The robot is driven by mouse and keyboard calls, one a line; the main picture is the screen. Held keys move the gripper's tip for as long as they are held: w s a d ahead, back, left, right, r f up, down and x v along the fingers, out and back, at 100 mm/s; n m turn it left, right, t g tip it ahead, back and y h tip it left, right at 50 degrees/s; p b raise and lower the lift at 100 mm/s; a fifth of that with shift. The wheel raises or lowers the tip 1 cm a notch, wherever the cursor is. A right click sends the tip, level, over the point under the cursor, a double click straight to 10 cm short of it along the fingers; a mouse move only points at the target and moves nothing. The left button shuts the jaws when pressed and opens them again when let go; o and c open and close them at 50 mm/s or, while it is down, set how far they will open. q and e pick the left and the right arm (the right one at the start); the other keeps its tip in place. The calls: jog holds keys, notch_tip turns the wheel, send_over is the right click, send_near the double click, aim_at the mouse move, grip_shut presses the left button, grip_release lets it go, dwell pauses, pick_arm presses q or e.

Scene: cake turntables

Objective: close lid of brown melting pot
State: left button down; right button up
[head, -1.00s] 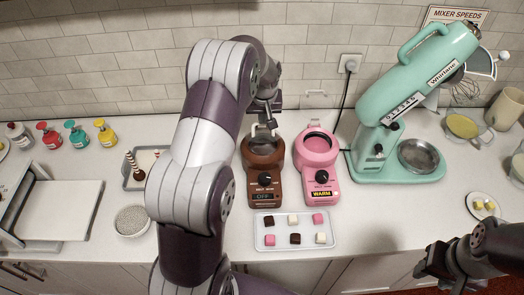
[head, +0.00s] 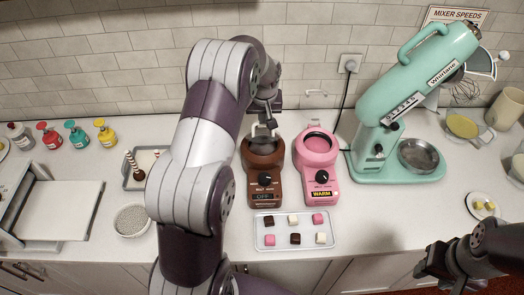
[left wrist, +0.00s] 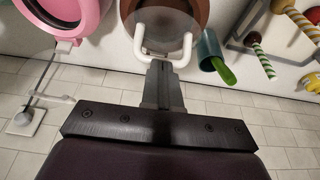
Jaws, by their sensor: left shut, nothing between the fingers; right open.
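The brown melting pot (head: 264,172) stands at the middle of the counter, its dial facing the front and its display reading OFF. In the left wrist view its round opening (left wrist: 198,12) shows at the top, with a see-through grey lid (left wrist: 165,24) and a white U-shaped handle (left wrist: 187,50) over it. I cannot tell how far the lid is tilted. Contact is unclear. My right gripper (head: 430,265) is open at the lower right, away from the pot.
A pink melting pot (head: 318,160) stands close beside the brown one on the right. A tray (head: 294,245) of small cubes lies in front. A mint stand mixer (head: 400,110) is further right. A green cup (left wrist: 209,52) shows beside the pot.

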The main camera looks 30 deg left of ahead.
pick_arm(q)
jog(key=shift+f, duration=0.15)
jog(key=shift+f+b, duration=0.6)
jog(key=shift+f, duration=0.15)
jog(key=shift+w+a, duration=0.1)
